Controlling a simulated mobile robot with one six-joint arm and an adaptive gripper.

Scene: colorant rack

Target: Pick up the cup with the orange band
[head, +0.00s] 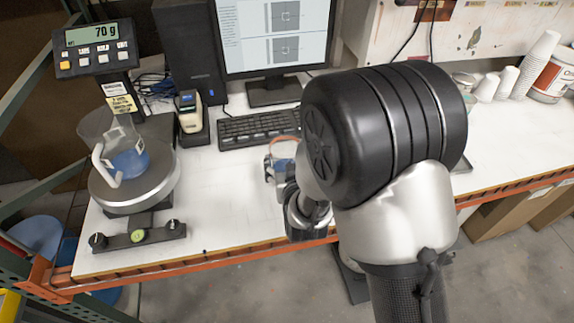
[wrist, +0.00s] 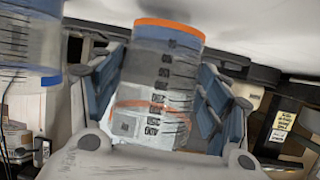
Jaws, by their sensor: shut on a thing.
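The cup with the orange band (wrist: 165,70) is clear, with dark measuring marks and an orange ring at its rim. In the wrist view it stands between the blue-padded fingers of my gripper (wrist: 160,95), which is shut on it. In the head view the cup (head: 284,150) shows only in part, left of my dark wrist joint. My gripper (head: 283,172) is mostly hidden there by my arm. I cannot tell whether the cup touches the table. Another clear cup with a blue band (wrist: 30,40) is at the left of the wrist view.
A scale (head: 150,193) reading 70 g holds a clear jug with blue content (head: 128,160) at the left. A keyboard (head: 258,129), a monitor (head: 275,35) and a small device (head: 190,112) stand behind. White cups (head: 540,60) are stacked at right. The tabletop (head: 220,205) is clear left of my gripper.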

